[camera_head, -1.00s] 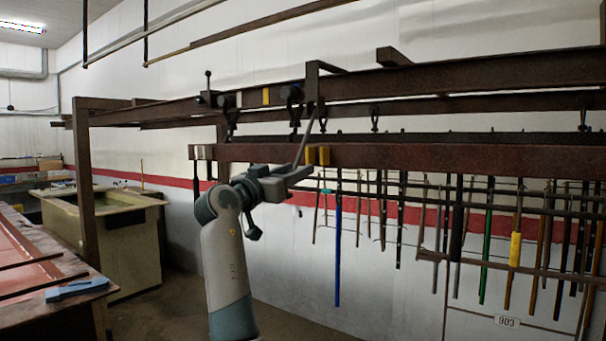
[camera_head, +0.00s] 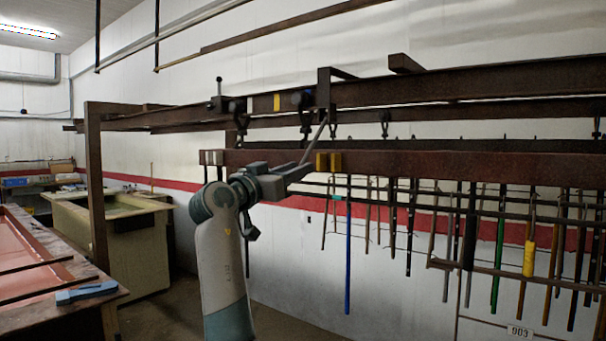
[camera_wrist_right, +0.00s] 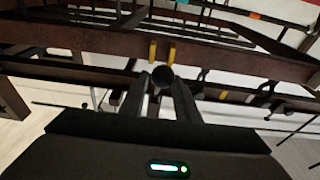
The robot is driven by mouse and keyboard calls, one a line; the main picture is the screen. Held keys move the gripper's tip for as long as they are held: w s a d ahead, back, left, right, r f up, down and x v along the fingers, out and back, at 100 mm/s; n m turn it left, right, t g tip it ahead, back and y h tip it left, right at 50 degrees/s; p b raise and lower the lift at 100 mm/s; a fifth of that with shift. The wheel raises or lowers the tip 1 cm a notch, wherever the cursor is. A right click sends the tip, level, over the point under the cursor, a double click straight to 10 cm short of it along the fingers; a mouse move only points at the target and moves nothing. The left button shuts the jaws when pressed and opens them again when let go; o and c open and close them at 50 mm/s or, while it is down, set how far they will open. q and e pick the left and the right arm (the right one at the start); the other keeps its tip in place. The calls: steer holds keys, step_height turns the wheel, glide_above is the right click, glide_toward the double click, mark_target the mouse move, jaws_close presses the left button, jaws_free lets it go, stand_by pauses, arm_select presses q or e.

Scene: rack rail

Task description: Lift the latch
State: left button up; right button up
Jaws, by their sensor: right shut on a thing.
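My right gripper (camera_head: 300,172) is at the front of the brown lower beam (camera_head: 440,163), left of its yellow marks (camera_head: 328,161). A thin grey rod (camera_head: 317,138) slants up and right from the gripper toward a bracket (camera_head: 325,90) on the upper rail. In the right wrist view, the gripper's fingers (camera_wrist_right: 161,85) are closed about the rod's round dark end (camera_wrist_right: 163,75). I take this rod to be the latch handle; its upper joint is too small to make out. My left gripper is not in view.
An upper rail (camera_head: 455,87) runs above the beam, with a black-knobbed lever (camera_head: 219,88) at its left. Several rods, including a blue one (camera_head: 348,250), hang behind the beam at right. A bench (camera_head: 60,310) stands at lower left, a tan tank (camera_head: 135,250) behind.

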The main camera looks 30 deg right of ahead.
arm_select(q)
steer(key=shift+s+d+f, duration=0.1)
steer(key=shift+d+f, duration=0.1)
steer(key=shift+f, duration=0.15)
arm_select(e)
steer(key=shift+s+a+f, duration=0.1)
steer(key=shift+s+a, duration=0.1)
steer(key=shift+s, duration=0.05)
steer(key=shift+c, duration=0.4)
